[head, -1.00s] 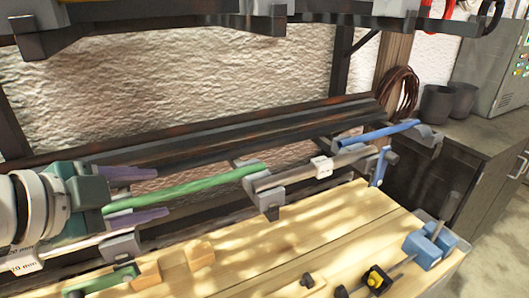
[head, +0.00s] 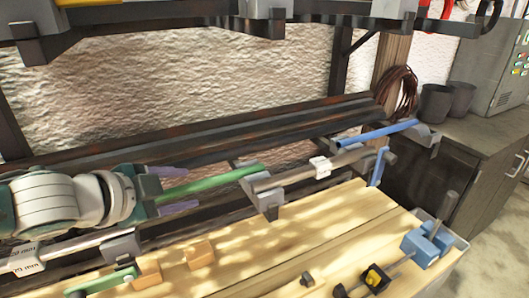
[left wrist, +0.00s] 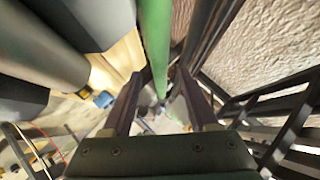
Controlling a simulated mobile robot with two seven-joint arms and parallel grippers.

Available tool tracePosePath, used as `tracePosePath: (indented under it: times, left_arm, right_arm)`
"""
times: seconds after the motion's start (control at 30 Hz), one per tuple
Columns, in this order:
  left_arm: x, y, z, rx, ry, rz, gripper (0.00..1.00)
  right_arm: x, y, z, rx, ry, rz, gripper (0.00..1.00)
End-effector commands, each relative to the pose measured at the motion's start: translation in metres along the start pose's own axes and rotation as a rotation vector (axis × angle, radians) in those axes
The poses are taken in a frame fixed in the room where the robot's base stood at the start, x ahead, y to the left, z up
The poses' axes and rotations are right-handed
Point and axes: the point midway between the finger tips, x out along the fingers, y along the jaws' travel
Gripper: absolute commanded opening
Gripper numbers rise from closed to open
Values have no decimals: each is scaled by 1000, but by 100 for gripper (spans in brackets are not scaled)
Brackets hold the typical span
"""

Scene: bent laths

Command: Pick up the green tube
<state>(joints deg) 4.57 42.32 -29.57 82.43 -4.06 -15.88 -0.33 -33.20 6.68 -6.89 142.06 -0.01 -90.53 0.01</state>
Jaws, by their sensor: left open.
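In the left wrist view the tube (left wrist: 155,35) runs down from the top edge towards the space between the open fingers (left wrist: 158,98). I cannot tell whether either finger touches it. The tube's left end is hidden by the gripper. My right gripper is not in view.
A grey tube with a white label (head: 320,167) and a blue tube (head: 375,133) lie on brackets further right. A dark beam (head: 290,128) runs behind the tubes.

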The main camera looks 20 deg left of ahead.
Motion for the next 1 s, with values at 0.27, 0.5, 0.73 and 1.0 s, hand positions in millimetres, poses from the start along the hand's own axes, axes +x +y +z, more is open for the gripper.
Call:
tracePosePath:
  times: [0.27,0.5,0.73,1.0]
  left_arm:
    - [0,0,0,0,0,0,49]
    - [0,0,0,0,-1,0,22]
    - [0,0,0,0,-1,0,0]
    - [0,0,0,-1,-1,1,0]
  right_arm:
    - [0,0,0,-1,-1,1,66]
    - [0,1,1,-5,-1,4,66]
    - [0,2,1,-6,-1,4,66]
    - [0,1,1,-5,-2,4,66]
